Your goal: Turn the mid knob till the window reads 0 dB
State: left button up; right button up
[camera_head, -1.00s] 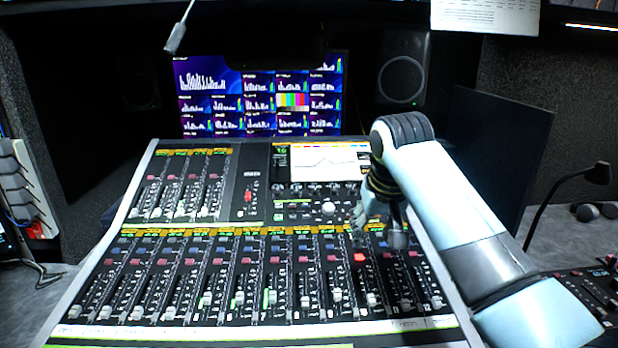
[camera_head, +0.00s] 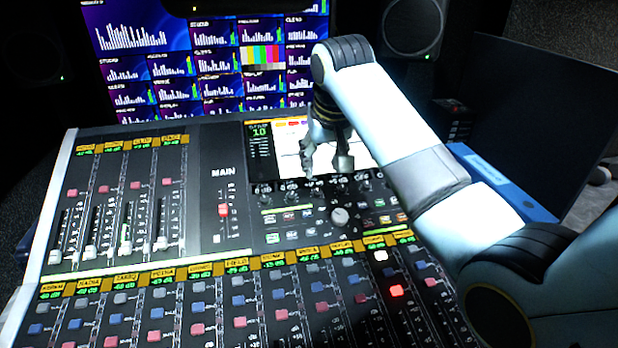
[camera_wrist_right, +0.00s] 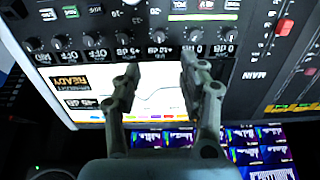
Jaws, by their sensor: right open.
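The mixing console has a row of small black knobs (camera_head: 290,186) under its lit screen (camera_head: 287,138). The row also shows, upside down, in the right wrist view (camera_wrist_right: 122,38). Small readout windows beside the knobs show dB figures, several seeming to read 0 dB; I cannot tell which knob is the mid one. My right gripper (camera_head: 328,168) is open and empty above the screen's lower edge, close to the knob row. In the wrist view its two fingertips (camera_wrist_right: 161,66) point toward the middle knobs, with clear space between them. My left gripper is not in view.
A monitor (camera_head: 205,60) stands behind the console, a speaker (camera_head: 412,27) at back right, and a dark panel (camera_head: 535,115) at right.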

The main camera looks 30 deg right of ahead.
aim_at(318, 190)
jog(key=x, duration=0.4)
jog(key=shift+s+f, duration=0.15)
jog(key=shift+f, duration=0.05)
jog(key=x, duration=0.4)
jog(key=shift+w+d+f, duration=0.1)
jog(key=shift+w+f, duration=0.1)
jog(key=shift+w+f+b, duration=0.2)
jog(key=shift+f+b, duration=0.1)
jog(key=shift+f, duration=0.25)
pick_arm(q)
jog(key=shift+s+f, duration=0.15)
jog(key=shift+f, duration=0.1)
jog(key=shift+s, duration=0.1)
pick_arm(e)
jog(key=shift+c, duration=0.9)
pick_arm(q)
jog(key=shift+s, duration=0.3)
pick_arm(e)
grip_shut()
